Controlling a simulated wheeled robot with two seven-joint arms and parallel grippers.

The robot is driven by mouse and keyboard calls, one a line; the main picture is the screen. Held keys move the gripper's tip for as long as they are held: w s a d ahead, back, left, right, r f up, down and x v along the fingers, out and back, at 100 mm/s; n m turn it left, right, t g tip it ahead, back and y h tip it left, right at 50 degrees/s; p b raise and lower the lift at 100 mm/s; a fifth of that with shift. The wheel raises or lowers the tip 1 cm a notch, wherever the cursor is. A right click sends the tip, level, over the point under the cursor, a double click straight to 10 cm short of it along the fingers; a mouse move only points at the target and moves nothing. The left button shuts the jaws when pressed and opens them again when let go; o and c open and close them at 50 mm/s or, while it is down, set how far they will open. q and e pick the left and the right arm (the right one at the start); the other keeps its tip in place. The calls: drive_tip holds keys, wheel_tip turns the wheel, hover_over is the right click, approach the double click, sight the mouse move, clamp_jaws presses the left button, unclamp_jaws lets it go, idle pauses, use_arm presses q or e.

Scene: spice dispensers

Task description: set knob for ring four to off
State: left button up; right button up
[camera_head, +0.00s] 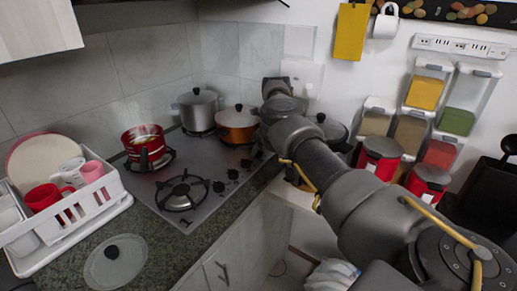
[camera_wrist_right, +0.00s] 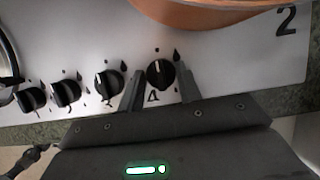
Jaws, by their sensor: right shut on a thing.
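The cooktop (camera_head: 205,155) is a grey panel on the counter, with a row of black knobs along its right side. In the right wrist view the knob for ring four (camera_wrist_right: 160,75) is black and round, beside a printed "4". Its white mark points roughly up in that view, toward a small dot on the panel. My right gripper (camera_wrist_right: 161,70) has one finger on each side of this knob and is shut on it. In the head view my arm hides the gripper and this knob. My left gripper is not in view.
Three other knobs (camera_wrist_right: 109,83) stand close to the left of the gripper in the wrist view. A copper pot (camera_head: 237,122) sits close by on the cooktop. A red pot (camera_head: 145,146), a steel pot (camera_head: 197,108) and a dish rack (camera_head: 95,210) stand farther left.

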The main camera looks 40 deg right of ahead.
drive_tip(key=o, duration=1)
drive_tip(key=shift+r, duration=0.1)
drive_tip(key=p+v, duration=0.1)
drive_tip(key=v, duration=0.2)
drive_tip(key=p+v, duration=0.2)
drive_tip(key=v, duration=0.1)
drive_tip(key=shift+w, duration=0.25)
drive_tip(key=shift+v, duration=2.4)
drive_tip(key=shift+s, duration=0.2)
